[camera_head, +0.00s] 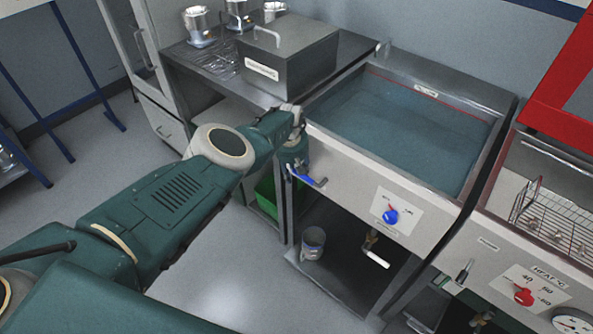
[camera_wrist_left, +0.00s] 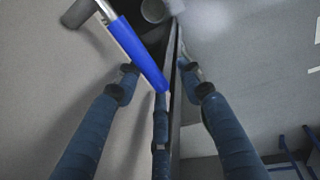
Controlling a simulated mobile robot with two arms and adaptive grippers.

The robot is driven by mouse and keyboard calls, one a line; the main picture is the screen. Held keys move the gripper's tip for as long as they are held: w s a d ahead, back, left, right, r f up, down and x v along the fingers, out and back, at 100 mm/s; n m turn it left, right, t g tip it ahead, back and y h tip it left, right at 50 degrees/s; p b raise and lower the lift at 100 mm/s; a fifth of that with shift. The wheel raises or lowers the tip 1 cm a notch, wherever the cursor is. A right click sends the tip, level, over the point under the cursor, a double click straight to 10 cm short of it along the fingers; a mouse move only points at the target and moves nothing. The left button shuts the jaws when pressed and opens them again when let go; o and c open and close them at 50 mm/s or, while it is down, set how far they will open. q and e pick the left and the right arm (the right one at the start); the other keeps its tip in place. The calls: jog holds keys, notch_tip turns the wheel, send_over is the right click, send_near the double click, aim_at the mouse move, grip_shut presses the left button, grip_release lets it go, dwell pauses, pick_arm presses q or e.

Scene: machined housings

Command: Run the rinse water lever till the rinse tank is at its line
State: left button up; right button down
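The rinse tank (camera_head: 462,190) is a steel basin holding blue-green water (camera_head: 400,130) in the head view. A red line runs along its inner back wall, and the water surface looks close below it. The blue lever (camera_head: 308,178) sticks out at the tank's front left corner. My left gripper (camera_head: 293,166) is at that corner, right beside the lever. My right gripper is not in view.
A blue knob (camera_head: 390,216) sits on the tank's front panel. A white-handled valve (camera_head: 375,258) and a metal can (camera_head: 313,243) are below. A lidded steel box (camera_head: 288,55) stands on the left bench. A heated tank with a wire basket (camera_head: 555,215) is at right.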

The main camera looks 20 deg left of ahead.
pick_arm(q)
jog(key=shift+d+r, duration=0.1)
jog(key=shift+d, duration=0.2)
